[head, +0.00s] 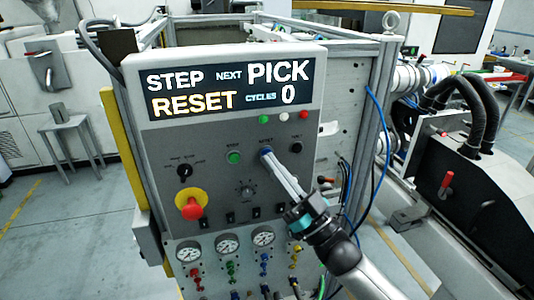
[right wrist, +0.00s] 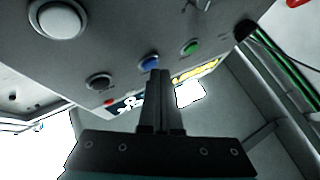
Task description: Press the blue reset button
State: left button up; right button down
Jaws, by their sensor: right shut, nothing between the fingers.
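The blue reset button (head: 265,151) sits on the grey control panel (head: 215,143) under the label "RESET". It also shows in the right wrist view (right wrist: 149,63), just beyond my fingertips and partly covered by them. My right gripper (head: 269,158) is shut and empty, its fingers pointing at the button from the lower right. The tips are at or very close to the button; I cannot tell whether they touch or press it. The display (head: 230,87) reads STEP, NEXT PICK, RESET, CYCLES 0. My left gripper is not in view.
A green button (head: 234,157) lies left of the blue one and a black one (head: 296,147) right. A red emergency stop (head: 190,208) on yellow protrudes lower left. Gauges (head: 263,236) and small valves line the bottom. Blue hoses (head: 378,130) hang at the right.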

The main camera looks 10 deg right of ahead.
jog(key=shift+w, duration=0.4)
jog(key=shift+s, duration=0.15)
dwell(0.4)
jog(key=shift+s+p, duration=0.35)
jog(key=shift+s, duration=0.35)
jog(key=s+p, duration=0.2)
jog(key=s, duration=0.3)
jog(key=shift+d, duration=0.1)
jog(key=shift+f, duration=0.1)
dwell(0.5)
